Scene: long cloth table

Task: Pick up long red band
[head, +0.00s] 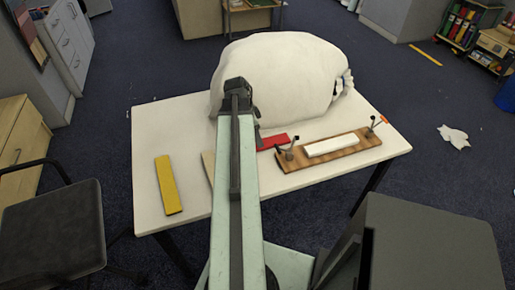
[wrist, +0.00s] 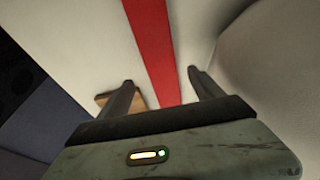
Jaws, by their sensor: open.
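The long red band (head: 274,141) lies flat on the white cloth table (head: 295,184), just right of the end of my arm in the head view. Its left part is hidden behind my arm. In the wrist view the red band (wrist: 150,45) runs from the top edge down between the two fingers of my gripper (wrist: 160,80). The fingers are open, one on each side of the band, with a gap to it on both sides. I cannot tell how high the fingertips are above the table.
A large white lump (head: 280,75) stands at the back of the table, close behind the band. A wooden board (head: 290,160) with a white bar (head: 332,145) and clamps lies to the right. A yellow bar (head: 167,185) lies at left. A tan piece (wrist: 137,100) shows beside the left finger.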

